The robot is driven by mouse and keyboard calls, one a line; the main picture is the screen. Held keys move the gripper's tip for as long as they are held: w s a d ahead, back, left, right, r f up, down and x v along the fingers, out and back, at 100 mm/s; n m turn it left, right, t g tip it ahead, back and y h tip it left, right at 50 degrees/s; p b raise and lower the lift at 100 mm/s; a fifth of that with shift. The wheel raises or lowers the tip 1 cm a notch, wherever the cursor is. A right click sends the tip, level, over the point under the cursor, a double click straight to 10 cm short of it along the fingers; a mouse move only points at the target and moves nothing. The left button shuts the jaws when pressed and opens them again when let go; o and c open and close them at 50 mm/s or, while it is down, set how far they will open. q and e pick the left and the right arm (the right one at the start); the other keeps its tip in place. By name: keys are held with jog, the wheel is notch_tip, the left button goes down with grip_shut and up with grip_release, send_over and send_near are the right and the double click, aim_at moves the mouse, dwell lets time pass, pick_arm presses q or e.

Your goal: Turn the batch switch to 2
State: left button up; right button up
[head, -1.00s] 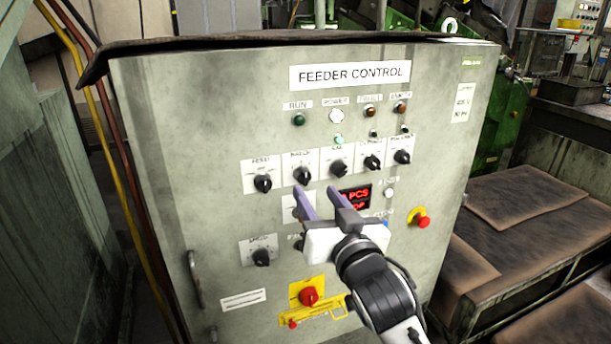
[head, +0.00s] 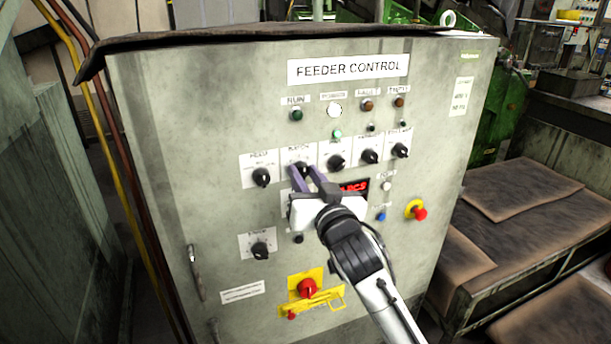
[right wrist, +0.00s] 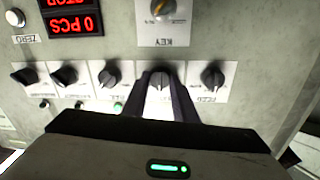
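The batch switch is a black rotary knob on a white plate labelled BATCH in the head view (head: 301,167), second from left in the upper knob row. In the right wrist view, which is upside down, the batch knob (right wrist: 160,80) sits between my two right fingertips, its pointer roughly upright. My right gripper (head: 307,172) is open, with one finger on each side of the knob. It also shows in the right wrist view (right wrist: 161,78). Contact with the knob cannot be told. The scale marks are too small to read. My left gripper is not in view.
The feed knob (head: 261,177) is left of the batch switch and another knob (head: 336,162) is right of it. A red display (head: 354,187) is partly behind my gripper. A red emergency button (head: 419,212) and a red main switch (head: 307,288) protrude lower down.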

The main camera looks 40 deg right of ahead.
jog(key=shift+n, duration=0.3)
jog(key=n, duration=0.3)
jog(key=shift+n, duration=0.3)
jog(key=n, duration=0.4)
jog(key=shift+f+n, duration=0.1)
jog(key=shift+n, duration=0.3)
jog(key=shift+t, duration=0.3)
jog(key=o, duration=1)
jog(key=shift+o, duration=0.2)
jog(key=b+v, duration=0.2)
jog(key=v, duration=0.8)
jog(key=shift+s, duration=0.2)
